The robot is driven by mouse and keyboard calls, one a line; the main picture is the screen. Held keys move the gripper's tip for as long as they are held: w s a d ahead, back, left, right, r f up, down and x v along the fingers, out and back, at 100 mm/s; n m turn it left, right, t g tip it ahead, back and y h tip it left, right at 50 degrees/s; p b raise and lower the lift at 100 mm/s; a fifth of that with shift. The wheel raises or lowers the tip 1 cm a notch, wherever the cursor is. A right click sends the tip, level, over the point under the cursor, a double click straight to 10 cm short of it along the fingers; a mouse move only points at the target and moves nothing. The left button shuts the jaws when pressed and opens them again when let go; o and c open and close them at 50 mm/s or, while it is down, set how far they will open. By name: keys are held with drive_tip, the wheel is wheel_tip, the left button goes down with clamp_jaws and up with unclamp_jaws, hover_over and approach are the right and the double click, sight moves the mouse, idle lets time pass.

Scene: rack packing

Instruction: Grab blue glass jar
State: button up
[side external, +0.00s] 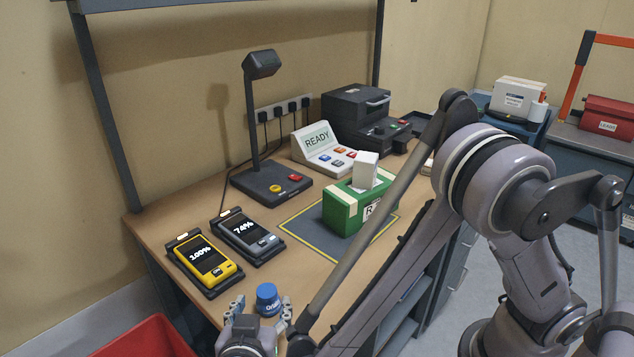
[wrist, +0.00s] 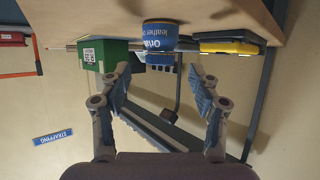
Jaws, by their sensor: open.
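The blue jar (side external: 267,298) stands near the front edge of the wooden bench in the side view, with a blue lid and white lettering. In the wrist view, which looks upside down, the jar (wrist: 160,36) hangs at top centre, with lettering that includes "leather". My gripper (side external: 261,308) is open at the bench's front edge, one finger showing on each side of the jar. In the wrist view my gripper (wrist: 159,76) has spread, empty fingers, and the jar appears just beyond the tips, roughly centred. I see no contact. The jar's lower part is partly hidden in the side view.
A yellow handheld device (side external: 205,262) and a dark one (side external: 247,236) sit in cradles left of the jar. A green box (side external: 343,210) stands on a grey mat (side external: 300,225) behind it. A lamp (side external: 262,65) rises farther back. A red bin (side external: 145,340) is below the bench.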

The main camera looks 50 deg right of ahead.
sight(265, 296)
drive_tip(key=x, duration=0.5)
drive_tip(key=shift+w+d+f, duration=0.15)
drive_tip(key=shift+w+d, duration=0.05)
drive_tip(key=shift+d, duration=0.05)
clamp_jaws()
